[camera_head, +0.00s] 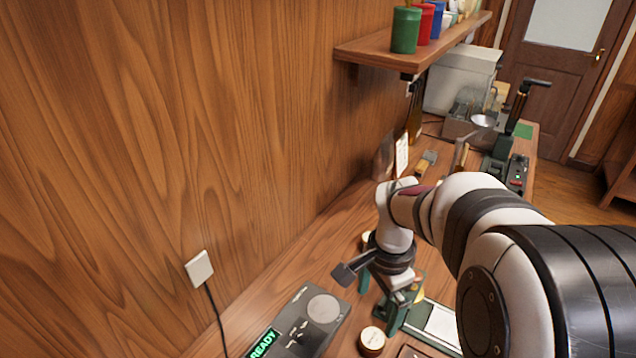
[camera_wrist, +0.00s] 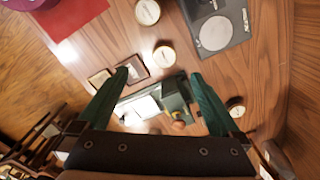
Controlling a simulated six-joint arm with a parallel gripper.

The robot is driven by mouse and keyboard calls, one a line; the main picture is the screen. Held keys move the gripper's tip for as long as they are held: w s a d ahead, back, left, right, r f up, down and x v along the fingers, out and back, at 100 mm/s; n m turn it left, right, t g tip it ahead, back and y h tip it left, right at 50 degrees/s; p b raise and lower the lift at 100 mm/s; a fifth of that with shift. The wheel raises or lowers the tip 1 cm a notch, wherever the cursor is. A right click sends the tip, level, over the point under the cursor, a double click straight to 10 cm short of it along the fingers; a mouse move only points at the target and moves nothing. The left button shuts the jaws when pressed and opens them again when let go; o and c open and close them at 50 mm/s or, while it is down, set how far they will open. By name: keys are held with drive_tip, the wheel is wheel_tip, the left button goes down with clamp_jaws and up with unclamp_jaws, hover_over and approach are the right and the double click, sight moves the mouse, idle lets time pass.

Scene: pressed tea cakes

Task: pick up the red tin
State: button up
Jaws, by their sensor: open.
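The red tin (camera_head: 425,23) stands on the wall shelf, between a green tin (camera_head: 405,31) and a blue tin (camera_head: 438,20). It is upright, and its lower part shows beside the green tin. I cannot make it out in the wrist view. My gripper (camera_wrist: 159,76) is open, with its two green fingers spread wide and nothing between the tips. In the head view it is low over the bench, well below the shelf and nearer to me than the red tin. My arm hides part of the bench there.
The wooden shelf (camera_head: 365,51) juts from the wall. Below it are a grey machine (camera_head: 462,72) and a dark lever press (camera_head: 500,145). Near my gripper are a device with a READY display (camera_head: 263,343), round pale-topped pieces (camera_wrist: 164,54) and a green fixture (camera_wrist: 173,92).

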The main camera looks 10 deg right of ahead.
sight(372, 338)
drive_tip(key=shift+m, duration=0.6)
drive_tip(key=f, duration=0.5)
drive_tip(key=w+d+f, duration=0.1)
drive_tip(key=f, duration=1.1)
drive_tip(key=shift+w+d+f, duration=0.1)
drive_tip(key=shift+w+d, duration=0.25)
drive_tip(key=c, duration=1.4)
